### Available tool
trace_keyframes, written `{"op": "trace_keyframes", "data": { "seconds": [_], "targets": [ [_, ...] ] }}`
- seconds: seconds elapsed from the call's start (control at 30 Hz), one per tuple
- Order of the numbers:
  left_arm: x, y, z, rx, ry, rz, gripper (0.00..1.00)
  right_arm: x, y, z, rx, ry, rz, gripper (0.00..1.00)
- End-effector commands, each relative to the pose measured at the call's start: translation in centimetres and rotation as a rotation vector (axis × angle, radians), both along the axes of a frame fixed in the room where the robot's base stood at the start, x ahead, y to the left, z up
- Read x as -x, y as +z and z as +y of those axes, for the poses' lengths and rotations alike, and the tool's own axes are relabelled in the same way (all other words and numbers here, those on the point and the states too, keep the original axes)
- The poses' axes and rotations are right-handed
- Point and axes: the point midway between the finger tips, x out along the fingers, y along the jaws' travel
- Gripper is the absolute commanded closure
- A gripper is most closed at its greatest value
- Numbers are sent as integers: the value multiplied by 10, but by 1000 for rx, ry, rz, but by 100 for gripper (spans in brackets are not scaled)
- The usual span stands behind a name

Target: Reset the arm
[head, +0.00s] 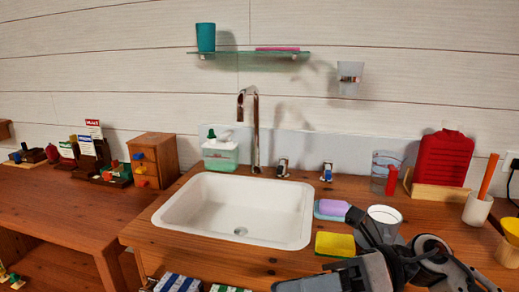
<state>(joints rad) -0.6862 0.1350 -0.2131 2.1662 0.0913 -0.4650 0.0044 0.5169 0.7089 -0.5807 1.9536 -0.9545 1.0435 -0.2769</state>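One of my arms (375,268) shows at the bottom right, in front of the wooden counter. Its dark grey links reach over the counter's front edge, close to a yellow sponge and a white cup. I cannot make out the fingertips clearly, so whether this gripper is open or shut does not show. The arm comes in from the lower right, so I take it as my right arm. My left arm and gripper are not in view.
A white sink (236,210) is set in the counter (165,245). Near my arm are a yellow sponge (335,244), a purple-topped sponge (333,207), a white cup (384,219) and a red hot-water-bottle shape (441,158). A soap bottle (220,153) stands behind the sink.

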Motion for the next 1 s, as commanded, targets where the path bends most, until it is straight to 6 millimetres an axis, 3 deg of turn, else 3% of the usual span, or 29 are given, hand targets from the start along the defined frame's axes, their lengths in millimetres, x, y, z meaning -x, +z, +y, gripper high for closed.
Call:
{"op": "trace_keyframes", "data": {
  "seconds": [0.03, 0.13, 0.23, 0.37, 0.5, 0.6, 0.7, 0.8, 1.0],
  "targets": [
    [1, 1, 0, -2, 0, 4, 0, 1, 7, 11, -167, -69, 166, 38],
    [2, 1, 0, -6, -1, 8, 0, -17, 14, 9, -456, -246, 507, 38],
    [3, 1, 1, -9, -2, 11, 0, -40, -8, -12, -700, -452, 884, 38],
    [4, -1, 1, -16, -3, 19, 0, -50, -84, -50, -953, -755, 1414, 38],
    [5, -2, 2, -22, -4, 23, 0, -18, -176, -79, -1107, -1037, 1889, 38],
    [5, -1, 2, -24, -5, 22, 0, 15, -222, -87, -1161, -1182, 2133, 38],
    [4, 1, 2, -26, -6, 18, 0, 43, -250, -90, -1184, -1279, 2296, 38],
    [2, 2, 2, -26, -6, 14, 0, 60, -265, -91, -1193, -1332, 2384, 38],
    [1, 2, 2, -26, -6, 12, 0, 64, -269, -91, -1195, -1345, 2409, 38]
  ]
}}
